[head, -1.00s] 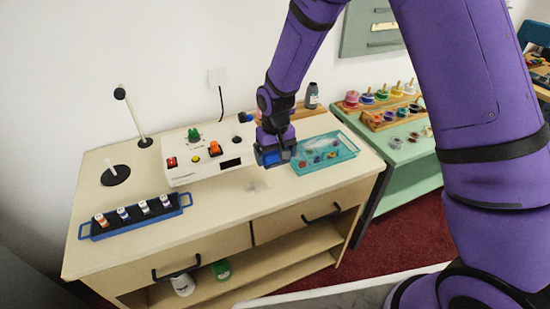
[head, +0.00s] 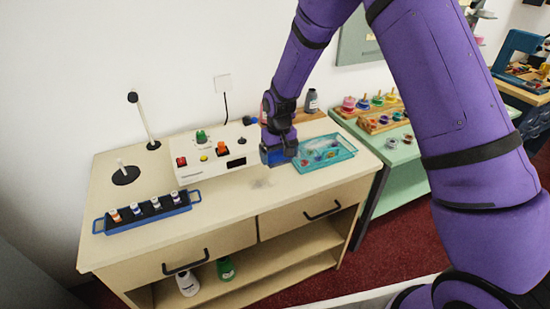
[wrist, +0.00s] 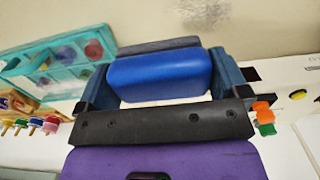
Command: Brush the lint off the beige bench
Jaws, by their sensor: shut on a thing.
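The beige bench (head: 225,208) has a pale top with drawers and an open shelf below. A faint grey smudge of lint (head: 262,183) lies on its top near the middle front; it also shows as a dark speckled patch in the wrist view (wrist: 205,14). My gripper (head: 279,153) is above the bench, between the white control box and the teal tray. In the wrist view its jaws are shut on a blue block-like thing (wrist: 160,75), seemingly the brush's handle. Its underside is hidden, and I cannot tell whether it touches the top.
A white control box (head: 190,172) with coloured buttons stands behind left. A teal compartment tray (head: 341,158) is close to the right. A blue-handled rack (head: 140,222) of small bottles is at the left. The bench's front middle is clear. A green table (head: 400,160) stands at the right.

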